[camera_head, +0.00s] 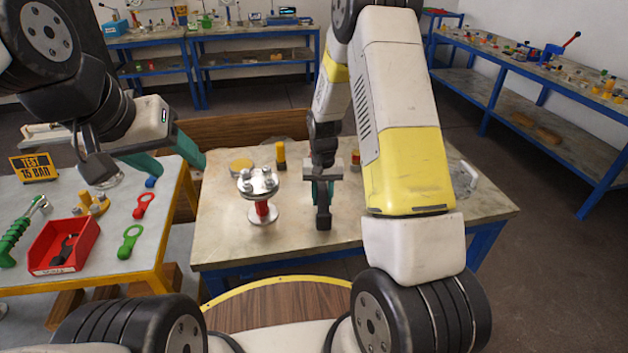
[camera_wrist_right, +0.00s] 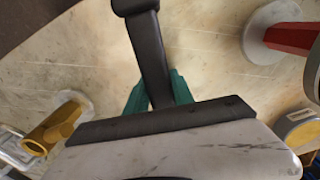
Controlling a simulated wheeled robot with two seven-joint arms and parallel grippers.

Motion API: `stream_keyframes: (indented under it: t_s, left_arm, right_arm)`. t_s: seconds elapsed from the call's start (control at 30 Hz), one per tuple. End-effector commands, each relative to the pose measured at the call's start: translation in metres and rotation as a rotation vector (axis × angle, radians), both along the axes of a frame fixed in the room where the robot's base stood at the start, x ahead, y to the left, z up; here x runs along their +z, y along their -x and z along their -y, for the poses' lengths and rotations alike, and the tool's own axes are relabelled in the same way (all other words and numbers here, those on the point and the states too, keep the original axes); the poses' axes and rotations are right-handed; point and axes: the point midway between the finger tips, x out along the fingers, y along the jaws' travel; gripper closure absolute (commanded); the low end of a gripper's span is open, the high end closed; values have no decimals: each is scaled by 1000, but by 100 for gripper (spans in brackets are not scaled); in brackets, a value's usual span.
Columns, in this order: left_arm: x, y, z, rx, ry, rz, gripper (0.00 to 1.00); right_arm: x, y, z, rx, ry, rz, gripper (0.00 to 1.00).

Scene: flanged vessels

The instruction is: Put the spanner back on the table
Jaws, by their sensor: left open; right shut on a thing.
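The spanner (camera_head: 323,215) is dark and hangs upright from my right gripper (camera_head: 322,188) over the middle of the work table (camera_head: 400,225). In the right wrist view the spanner (camera_wrist_right: 148,50) is a dark bar between the teal fingers of my right gripper (camera_wrist_right: 158,92), which are shut on it. I cannot tell whether its lower end touches the tabletop. My left gripper (camera_head: 172,160) is open and empty, with teal fingers apart, above the gap between the left table and the work table.
A red flanged vessel (camera_head: 262,210) stands left of the spanner, with a yellow cylinder (camera_head: 281,155) behind. The work table's front right is bare.

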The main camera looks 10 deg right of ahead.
Motion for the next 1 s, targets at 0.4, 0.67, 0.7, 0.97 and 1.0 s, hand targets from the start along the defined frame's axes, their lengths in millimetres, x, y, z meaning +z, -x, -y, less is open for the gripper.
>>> stream_keyframes:
  t_s: [0.4,0.67,0.7,0.97,1.0]
  left_arm:
    - [0,0,0,0,0,0,42]
    - [0,0,0,0,0,0,42]
    - [0,0,0,0,0,0,42]
    - [0,0,0,0,0,0,42]
    - [0,0,0,0,0,0,42]
  right_arm:
    - [-9,0,0,0,0,0,100]
    - [-10,0,0,0,0,0,46]
    - [-10,0,0,0,0,0,46]
    - [-10,0,0,0,0,-1,24]
    - [-10,0,0,0,0,-1,24]
